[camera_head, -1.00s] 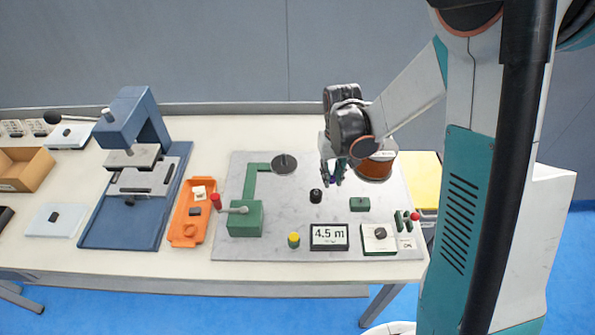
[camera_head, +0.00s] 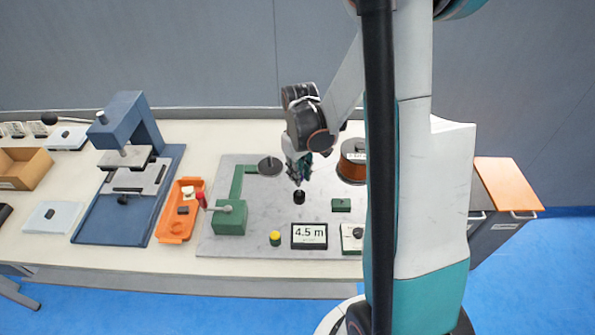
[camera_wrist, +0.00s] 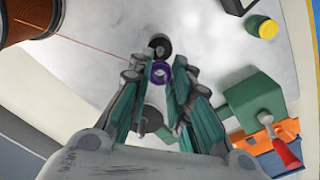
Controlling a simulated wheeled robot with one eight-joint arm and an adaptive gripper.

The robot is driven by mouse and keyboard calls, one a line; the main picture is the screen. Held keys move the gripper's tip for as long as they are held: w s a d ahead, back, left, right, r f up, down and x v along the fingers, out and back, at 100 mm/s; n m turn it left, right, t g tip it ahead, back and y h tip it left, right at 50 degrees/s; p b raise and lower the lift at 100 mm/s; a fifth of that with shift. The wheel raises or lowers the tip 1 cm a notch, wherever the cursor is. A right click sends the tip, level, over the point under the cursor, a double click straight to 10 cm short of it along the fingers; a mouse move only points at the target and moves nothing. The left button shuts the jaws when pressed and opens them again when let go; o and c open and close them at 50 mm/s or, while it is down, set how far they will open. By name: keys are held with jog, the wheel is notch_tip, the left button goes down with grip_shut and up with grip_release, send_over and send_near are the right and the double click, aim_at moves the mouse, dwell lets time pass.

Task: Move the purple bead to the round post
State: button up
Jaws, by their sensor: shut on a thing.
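The purple bead (camera_wrist: 161,72) is a small ring between the fingertips of my gripper (camera_head: 298,179), which is shut on it. In the head view the bead is hidden by the fingers. The round post (camera_head: 299,197) is a short black cylinder standing on the grey board. In the head view my fingertips are just above and behind it. In the wrist view the round post (camera_wrist: 160,45) shows right beyond the bead. A thin red wire runs from the copper spool (camera_wrist: 38,12) towards the bead.
The grey board (camera_head: 222,190) also bears a green crank box (camera_head: 231,219) with a red handle, a dark disc (camera_head: 269,166), a yellow-topped button (camera_head: 275,239), a "4.5 m" display (camera_head: 309,236) and a green block (camera_head: 341,205). An orange tray (camera_head: 171,229) lies to the left.

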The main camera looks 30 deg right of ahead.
aim_at(299, 191)
jog(key=shift+f+b, duration=1.45)
jog(key=shift+f, duration=0.95)
jog(key=shift+f+b, duration=0.3)
jog(key=shift+f+b, duration=0.3)
jog(key=shift+f, duration=0.05)
jog(key=shift+f+b, duration=0.4)
jog(key=shift+f, duration=0.05)
jog(key=o, duration=0.7)
notch_tip(299, 191, up, 12)
jog(key=shift+r, duration=0.1)
